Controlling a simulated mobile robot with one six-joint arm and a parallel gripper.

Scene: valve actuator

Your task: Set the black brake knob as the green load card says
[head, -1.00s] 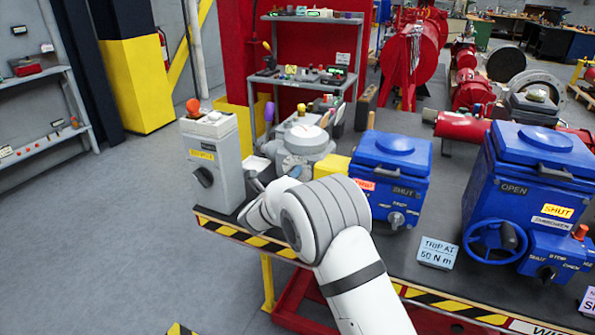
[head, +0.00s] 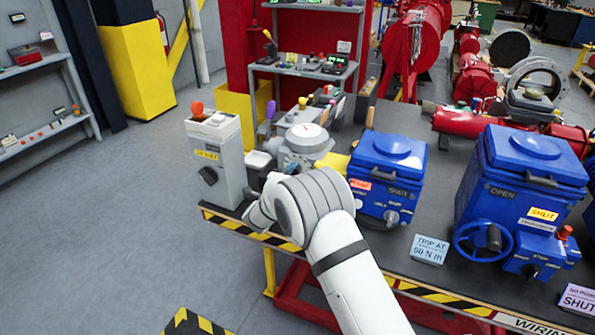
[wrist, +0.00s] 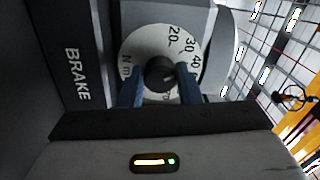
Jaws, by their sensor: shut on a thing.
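In the wrist view the black brake knob (wrist: 160,74) sits in the middle of a pale round dial (wrist: 147,42). The dial carries N m and the numbers 20, 30 and 40; further marks are hidden or unclear. The word BRAKE is on the dark panel to the left. My gripper (wrist: 160,80) has its two blue fingers on either side of the knob, shut on it. The knob's pointer is not clear. In the head view my own arm hides the gripper and the knob. I see no green load card in the current views.
Blue actuators (head: 388,170) (head: 510,200) stand to the right. A light blue card (head: 429,249) reads TRIP AT 50 N m. A lilac card (head: 578,299) reads SHUT.

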